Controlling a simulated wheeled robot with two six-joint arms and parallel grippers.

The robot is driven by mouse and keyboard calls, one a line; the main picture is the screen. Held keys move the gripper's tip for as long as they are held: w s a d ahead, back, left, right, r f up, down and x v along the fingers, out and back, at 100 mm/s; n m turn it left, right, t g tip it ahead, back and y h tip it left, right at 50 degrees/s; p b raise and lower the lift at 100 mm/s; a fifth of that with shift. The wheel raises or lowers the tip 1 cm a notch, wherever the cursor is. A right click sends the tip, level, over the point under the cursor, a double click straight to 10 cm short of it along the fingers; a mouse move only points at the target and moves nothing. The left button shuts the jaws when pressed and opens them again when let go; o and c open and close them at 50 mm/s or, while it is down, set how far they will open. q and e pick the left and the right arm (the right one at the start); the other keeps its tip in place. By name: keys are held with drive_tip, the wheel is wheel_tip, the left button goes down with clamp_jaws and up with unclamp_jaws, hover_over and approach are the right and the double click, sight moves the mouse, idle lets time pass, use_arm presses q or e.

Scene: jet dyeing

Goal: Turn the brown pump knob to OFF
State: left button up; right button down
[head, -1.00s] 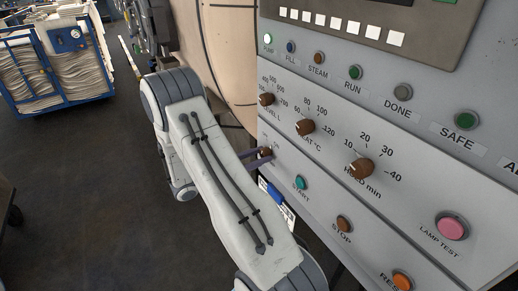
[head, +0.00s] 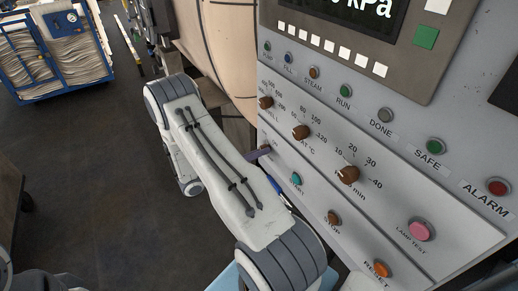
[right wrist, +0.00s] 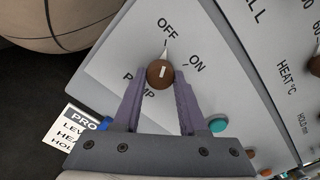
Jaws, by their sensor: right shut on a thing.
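The brown pump knob (right wrist: 160,73) is in the middle of the right wrist view, above the PUMP label. Its white pointer points up toward the OFF label (right wrist: 167,29), away from the ON label (right wrist: 197,65). My right gripper (right wrist: 161,82) is shut on the knob, with one purple finger on each side. In the head view, my right gripper (head: 258,154) reaches the panel's left edge, and the knob there is small and hard to make out. The PUMP lamp (head: 267,46) looks dark. My left gripper is not in view.
Other brown knobs sit close by: level (head: 265,102), heat (head: 301,132) and hold (head: 348,175). The teal START button (head: 296,178) is just right of my gripper. A blue cart (head: 62,50) of folded cloth stands at the far left, with clear floor before it.

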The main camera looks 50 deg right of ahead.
drive_tip(key=shift+n, duration=0.5)
drive_tip(key=shift+c, duration=2.2)
unclamp_jaws()
drive_tip(key=shift+a, duration=0.1)
drive_tip(key=b+v, duration=0.2)
drive_tip(key=v, duration=0.8)
drive_tip(key=shift+a, duration=0.2)
drive_tip(key=s+a+r+m+t+y, duration=0.2)
drive_tip(key=s+a+m+y, duration=0.3)
drive_tip(key=a, duration=0.5)
drive_tip(key=s+a+r+m+t+y, duration=0.1)
drive_tip(key=s+a+r+m+y, duration=0.4)
drive_tip(key=a, duration=0.6)
drive_tip(key=s+a+r+m+t+y, duration=0.2)
drive_tip(key=s+a+m+y, duration=0.4)
drive_tip(key=a, duration=0.5)
drive_tip(key=shift+s+r+t+y, duration=0.3)
drive_tip(key=shift+s+r+y, duration=0.6)
drive_tip(key=shift+y, duration=0.2)
